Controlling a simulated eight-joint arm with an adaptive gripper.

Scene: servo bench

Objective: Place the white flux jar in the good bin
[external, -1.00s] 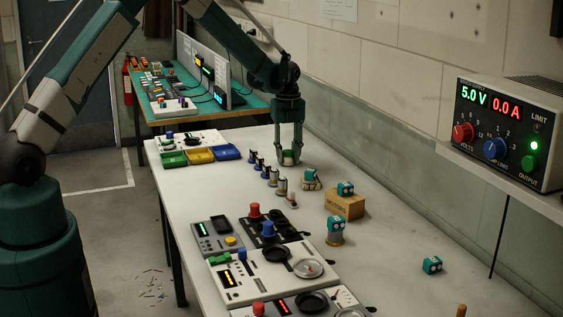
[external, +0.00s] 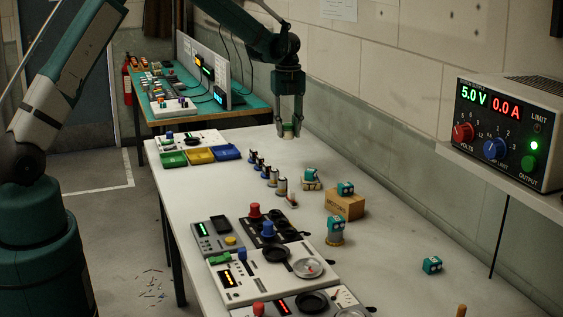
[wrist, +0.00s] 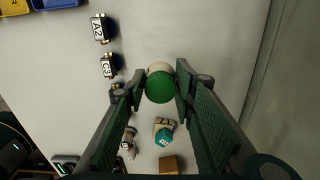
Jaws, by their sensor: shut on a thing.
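My gripper (external: 289,127) is shut on a small white jar with a green lid (wrist: 160,84), holding it above the far part of the white bench. The jar sits between the fingertips, lid towards the wrist camera; it also shows below the fingers in the external view (external: 288,132). Three bins stand to the left of my gripper: a green bin (external: 173,159), a yellow bin (external: 200,155) and a blue bin (external: 227,152). I cannot read which is the good bin. Parts of the yellow bin (wrist: 13,7) and blue bin (wrist: 52,3) show in the wrist view.
A row of several small labelled parts (external: 266,171) stands between the bins and teal-topped items. Instrument panels (external: 275,272) fill the near left. The wall runs along the right. Bench around my gripper is clear.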

